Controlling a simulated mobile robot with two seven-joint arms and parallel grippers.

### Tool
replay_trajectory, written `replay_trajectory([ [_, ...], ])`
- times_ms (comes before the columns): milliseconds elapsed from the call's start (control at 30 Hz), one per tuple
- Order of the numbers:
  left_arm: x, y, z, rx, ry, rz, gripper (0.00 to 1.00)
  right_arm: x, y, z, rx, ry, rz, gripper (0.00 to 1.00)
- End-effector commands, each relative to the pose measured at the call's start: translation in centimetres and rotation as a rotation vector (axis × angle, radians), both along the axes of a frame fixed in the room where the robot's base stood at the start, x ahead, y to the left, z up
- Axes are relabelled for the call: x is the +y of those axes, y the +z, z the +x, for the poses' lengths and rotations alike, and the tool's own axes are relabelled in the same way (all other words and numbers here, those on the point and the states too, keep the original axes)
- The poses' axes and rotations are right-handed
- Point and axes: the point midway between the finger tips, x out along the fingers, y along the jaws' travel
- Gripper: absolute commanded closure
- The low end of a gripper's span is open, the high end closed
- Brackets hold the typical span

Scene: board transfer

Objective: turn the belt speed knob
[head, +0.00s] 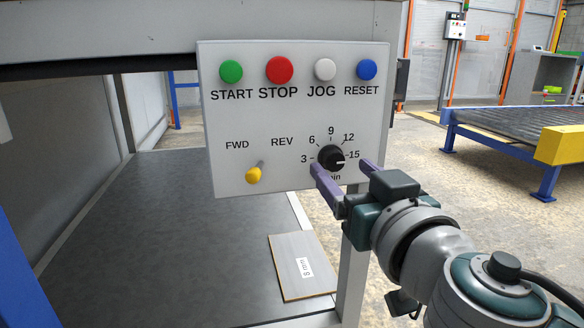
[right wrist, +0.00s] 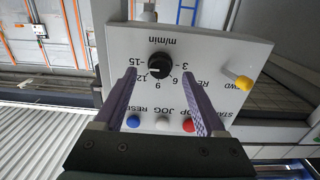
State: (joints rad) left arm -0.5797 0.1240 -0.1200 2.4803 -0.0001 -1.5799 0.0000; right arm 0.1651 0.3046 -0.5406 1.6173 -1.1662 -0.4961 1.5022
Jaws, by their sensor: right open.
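The black belt speed knob (head: 330,158) sits low on the right of a light grey control panel (head: 225,120). Its white mark points right, towards 15 on the 3 to 15 scale. My right gripper (head: 341,167) is open, with its purple fingers pointing at the panel to either side of the knob. The right wrist view shows the panel upside down, with the knob (right wrist: 160,64) between and just beyond the open fingertips (right wrist: 158,72). I see no grip on the knob; whether a finger touches it I cannot tell. My left gripper is not in view.
Green START (head: 231,71), red STOP (head: 280,69), white JOG (head: 325,69) and blue RESET (head: 367,69) buttons line the panel's top. A yellow FWD/REV lever (head: 255,173) sits left of the knob. A board marked 8 mm (head: 286,262) lies below. A roller conveyor (head: 510,130) stands at right.

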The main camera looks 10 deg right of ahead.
Motion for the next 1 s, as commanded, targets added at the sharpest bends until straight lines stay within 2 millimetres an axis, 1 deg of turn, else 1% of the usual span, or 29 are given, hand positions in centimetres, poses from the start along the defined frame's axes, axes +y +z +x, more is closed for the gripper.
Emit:
replay_trajectory([
  [33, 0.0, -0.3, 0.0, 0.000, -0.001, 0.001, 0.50, 0.1, -0.1, 0.7, -0.002, 0.001, 0.000, 0.27],
  [100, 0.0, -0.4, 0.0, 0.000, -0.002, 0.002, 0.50, 0.1, -0.1, 1.5, -0.001, 0.001, 0.001, 0.27],
  [200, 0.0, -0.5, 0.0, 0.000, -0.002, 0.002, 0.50, 0.1, 0.0, 2.1, -0.001, 0.001, 0.001, 0.27],
  [533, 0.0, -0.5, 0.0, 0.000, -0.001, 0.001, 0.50, 0.1, 0.0, 2.4, 0.001, 0.001, 0.001, 0.27],
  [1000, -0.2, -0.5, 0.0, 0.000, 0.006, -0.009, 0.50, 0.1, 0.0, 2.4, 0.001, 0.000, 0.001, 0.80],
])
